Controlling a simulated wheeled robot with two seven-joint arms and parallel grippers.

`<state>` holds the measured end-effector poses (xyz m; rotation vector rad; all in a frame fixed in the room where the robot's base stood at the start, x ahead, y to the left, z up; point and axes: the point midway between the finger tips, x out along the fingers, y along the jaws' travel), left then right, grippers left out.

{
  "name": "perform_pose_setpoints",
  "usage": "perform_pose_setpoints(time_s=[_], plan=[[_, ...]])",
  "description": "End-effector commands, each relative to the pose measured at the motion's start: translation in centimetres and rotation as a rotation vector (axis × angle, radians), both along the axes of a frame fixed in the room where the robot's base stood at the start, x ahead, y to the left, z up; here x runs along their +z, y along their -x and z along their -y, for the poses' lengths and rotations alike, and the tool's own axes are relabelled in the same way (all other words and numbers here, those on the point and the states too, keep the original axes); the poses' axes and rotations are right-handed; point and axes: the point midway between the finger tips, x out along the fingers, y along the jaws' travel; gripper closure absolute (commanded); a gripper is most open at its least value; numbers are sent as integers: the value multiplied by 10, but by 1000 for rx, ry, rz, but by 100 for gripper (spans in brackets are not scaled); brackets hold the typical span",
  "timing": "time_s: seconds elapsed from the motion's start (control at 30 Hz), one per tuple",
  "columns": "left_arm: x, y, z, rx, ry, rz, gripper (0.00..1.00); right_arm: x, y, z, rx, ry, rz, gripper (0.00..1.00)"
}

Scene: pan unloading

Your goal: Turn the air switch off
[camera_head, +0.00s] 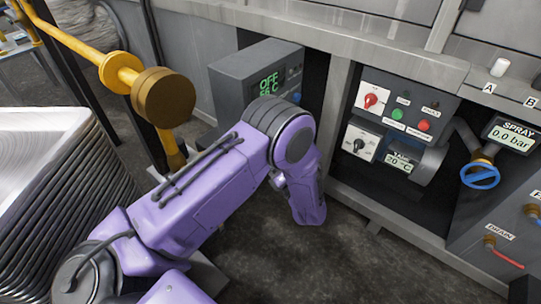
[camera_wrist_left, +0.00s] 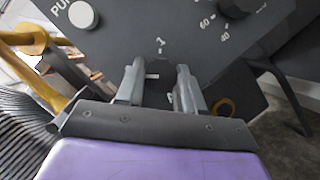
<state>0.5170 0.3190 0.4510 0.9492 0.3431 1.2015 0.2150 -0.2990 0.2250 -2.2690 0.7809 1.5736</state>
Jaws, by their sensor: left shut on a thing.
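In the left wrist view my left gripper (camera_wrist_left: 158,75) has its two fingers around a small dark switch knob (camera_wrist_left: 152,76) with a pale mark, on the dark face of a grey box. A "1" is printed just above the knob, and the fingers hide much of it. The grey control box (camera_head: 230,80) stands at the upper middle of the head view, its display (camera_head: 269,83) reading "OFF" in green above a partly covered line. My purple left arm covers the box's lower part and hides the gripper there. No "air" label is legible. My right gripper is not in view.
A white button (camera_wrist_left: 82,14) and a numbered dial scale share the box's face. A yellow pipe (camera_head: 90,55) and a ribbed metal stack (camera_head: 60,170) stand left. A panel with a red knob (camera_head: 371,101) and a blue valve wheel (camera_head: 480,176) are right.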

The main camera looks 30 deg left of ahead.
Motion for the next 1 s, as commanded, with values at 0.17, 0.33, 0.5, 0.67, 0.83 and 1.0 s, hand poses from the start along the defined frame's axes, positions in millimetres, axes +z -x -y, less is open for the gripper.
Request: perform_pose_setpoints(time_s=[0.17,0.33,0.5,0.67,0.83,1.0], plan=[[-1,1,1,1,2,0,93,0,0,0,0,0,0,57],[-1,1,1,1,2,-1,50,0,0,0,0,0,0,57],[-1,1,0,0,1,0,37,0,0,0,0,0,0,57],[0,1,1,0,1,0,37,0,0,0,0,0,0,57],[-5,9,23,-4,1,-2,37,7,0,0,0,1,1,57],[-15,24,61,-5,1,-2,37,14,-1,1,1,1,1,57]])
